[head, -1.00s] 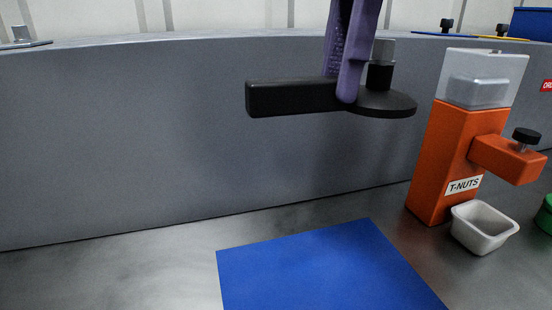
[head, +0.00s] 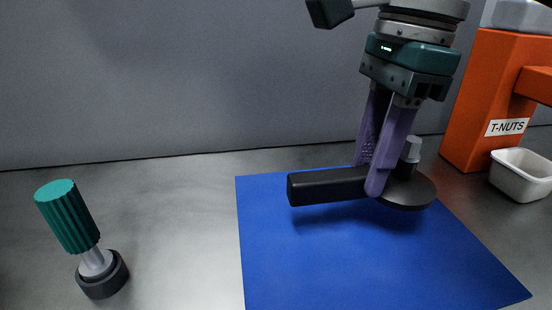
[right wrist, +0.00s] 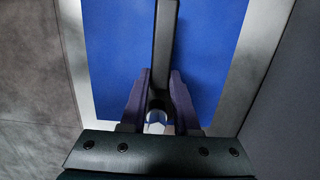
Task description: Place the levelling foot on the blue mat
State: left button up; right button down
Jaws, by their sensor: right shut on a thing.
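The levelling foot (head: 408,192) is a dark round disc with a short grey-capped stem, joined to a black bar. My right gripper (head: 371,178) is shut on it between two purple fingers. The foot is over the back part of the blue mat (head: 300,255), seemingly just above it, with a shadow below. Contact with the mat is hard to tell. In the right wrist view the black bar (right wrist: 164,45) of the foot extends forward from between the fingers over the mat. My left gripper is not in view.
A green ribbed handle on a black round base (head: 75,225) stands left of the mat. An orange T-nuts dispenser (head: 490,95) and a white bin (head: 522,175) stand to the right. A grey wall (head: 180,80) rises behind. Bare metal table lies between handle and mat.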

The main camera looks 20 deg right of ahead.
aim_at(363, 199)
notch_tip(363, 199, down, 5)
jog(key=shift+b, duration=0.3)
jog(key=shift+f, duration=0.15)
jog(key=c, duration=0.7)
grip_release()
jog(key=shift+o, duration=0.2)
jog(key=shift+r, duration=0.4)
jog(key=r, duration=0.3)
jog(key=d+r, duration=0.1)
jog(key=r, duration=0.3)
jog(key=r+p, duration=0.1)
jog(key=r, duration=0.3)
jog(key=shift+s+d+r, duration=0.15)
jog(key=shift+d+r, duration=0.05)
jog(key=shift+r, duration=0.05)
